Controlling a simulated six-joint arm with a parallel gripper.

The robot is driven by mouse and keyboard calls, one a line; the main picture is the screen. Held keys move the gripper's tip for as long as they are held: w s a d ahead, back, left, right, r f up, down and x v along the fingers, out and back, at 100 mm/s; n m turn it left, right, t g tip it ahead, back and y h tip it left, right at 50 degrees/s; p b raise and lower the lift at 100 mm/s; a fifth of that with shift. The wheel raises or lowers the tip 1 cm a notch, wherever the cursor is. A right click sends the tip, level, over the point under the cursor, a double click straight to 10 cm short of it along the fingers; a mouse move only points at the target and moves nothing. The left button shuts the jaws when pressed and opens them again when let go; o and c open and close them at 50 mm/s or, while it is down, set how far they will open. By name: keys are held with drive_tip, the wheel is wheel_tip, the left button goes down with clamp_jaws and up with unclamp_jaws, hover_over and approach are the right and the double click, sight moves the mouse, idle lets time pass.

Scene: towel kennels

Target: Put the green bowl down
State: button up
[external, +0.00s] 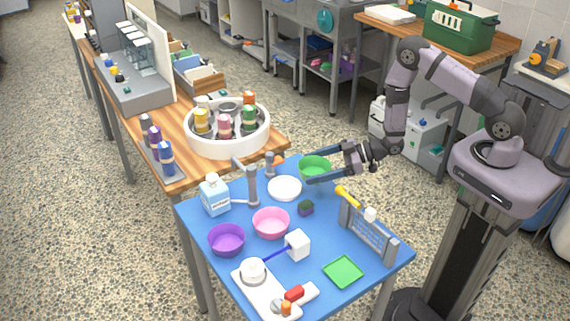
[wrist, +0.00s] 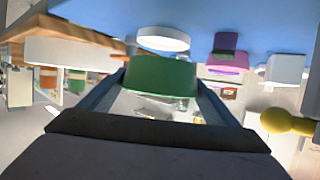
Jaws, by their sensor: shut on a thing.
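The green bowl (external: 314,168) is at the back right part of the blue table (external: 330,252) in the external view. My gripper (external: 318,174) reaches in from the right and is shut on the bowl, with a finger on each side of it. In the wrist view the green bowl (wrist: 160,76) sits between the two fingertips. I cannot tell whether the bowl touches the table or hangs just above it.
A white plate (external: 285,188) lies close to the bowl. A pink bowl (external: 271,223) and a purple bowl (external: 226,240) stand farther forward. A grey rack (external: 368,236) with a yellow-handled item (external: 347,197) is at the right. Some blue tabletop is clear around the green tray (external: 343,272).

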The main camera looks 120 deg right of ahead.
sight(330, 168)
drive_tip(key=v, duration=0.2)
drive_tip(key=p+v, duration=0.1)
drive_tip(key=v, duration=0.2)
drive_tip(key=shift+r, duration=0.35)
drive_tip(key=shift+w+a+f+b, duration=0.3)
drive_tip(key=shift+f+b, duration=0.35)
drive_tip(key=shift+b, duration=0.25)
drive_tip(key=a+b, duration=0.1)
drive_tip(key=f+b, duration=0.1)
drive_tip(key=b, duration=0.1)
drive_tip(key=shift+w+a+f+b, duration=0.3)
drive_tip(key=shift+w+a, duration=0.05)
drive_tip(key=shift+a, duration=0.05)
drive_tip(key=shift+w+a+f+b, duration=0.15)
drive_tip(key=shift+a+f+b, duration=0.05)
drive_tip(key=shift+a+b, duration=0.5)
drive_tip(key=shift+f, duration=0.15)
drive_tip(key=shift+f, duration=2.35)
